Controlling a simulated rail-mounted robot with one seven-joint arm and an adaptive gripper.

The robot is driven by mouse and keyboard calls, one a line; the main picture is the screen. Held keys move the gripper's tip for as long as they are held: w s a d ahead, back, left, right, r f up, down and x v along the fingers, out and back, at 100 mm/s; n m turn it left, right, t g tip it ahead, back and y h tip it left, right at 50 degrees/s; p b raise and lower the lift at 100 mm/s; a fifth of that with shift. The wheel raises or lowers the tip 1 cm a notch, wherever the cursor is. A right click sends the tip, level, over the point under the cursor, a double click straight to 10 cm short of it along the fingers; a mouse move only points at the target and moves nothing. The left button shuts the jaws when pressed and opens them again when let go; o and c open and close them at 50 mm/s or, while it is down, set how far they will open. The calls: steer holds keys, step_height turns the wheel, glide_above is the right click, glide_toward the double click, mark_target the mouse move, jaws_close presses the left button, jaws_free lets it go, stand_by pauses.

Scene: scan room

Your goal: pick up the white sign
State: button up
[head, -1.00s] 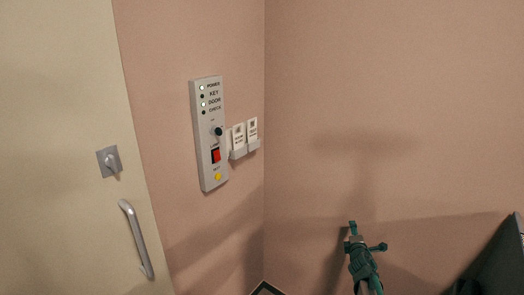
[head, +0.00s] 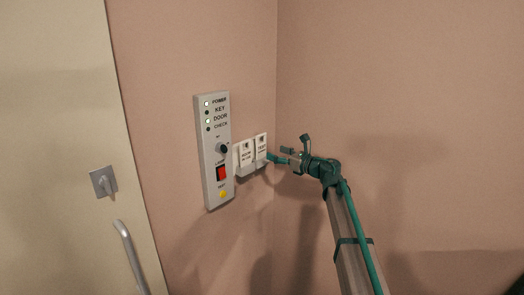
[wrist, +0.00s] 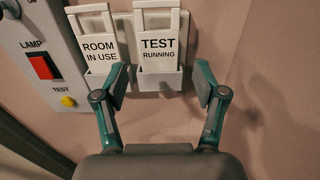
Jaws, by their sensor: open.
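Two white signs stand in small holders on the pink wall. One reads "ROOM IN USE" (wrist: 98,50) and also shows in the head view (head: 245,154). The other, to its right, reads "TEST RUNNING" (wrist: 159,47) and also shows in the head view (head: 261,148). Each has a cut-out handle at its top. My gripper (wrist: 161,80) is open and empty, its fingers spread in front of the holders. The TEST RUNNING sign appears in the gap between them, slightly above the fingertips. In the head view my gripper (head: 286,153) is just right of the signs.
A grey panel (head: 213,151) with lamps, a black knob, a red switch and a yellow button is left of the signs. A cream door (head: 60,130) with a handle (head: 130,255) is farther left. The room corner is just right of the signs; the right wall is bare.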

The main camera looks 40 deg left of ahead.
mark_target(262, 147)
steer(key=a, duration=0.3)
steer(key=shift+a+p, duration=0.15)
steer(key=shift+p, duration=0.2)
steer(key=a, duration=0.1)
steer(key=a+p, duration=0.1)
steer(key=a, duration=0.1)
steer(key=a+p, duration=0.1)
steer(key=shift+a+r, duration=0.15)
steer(key=shift+r, duration=0.15)
steer(key=shift+a+f, duration=0.1)
steer(key=shift+a, duration=0.35)
steer(key=c, duration=0.7)
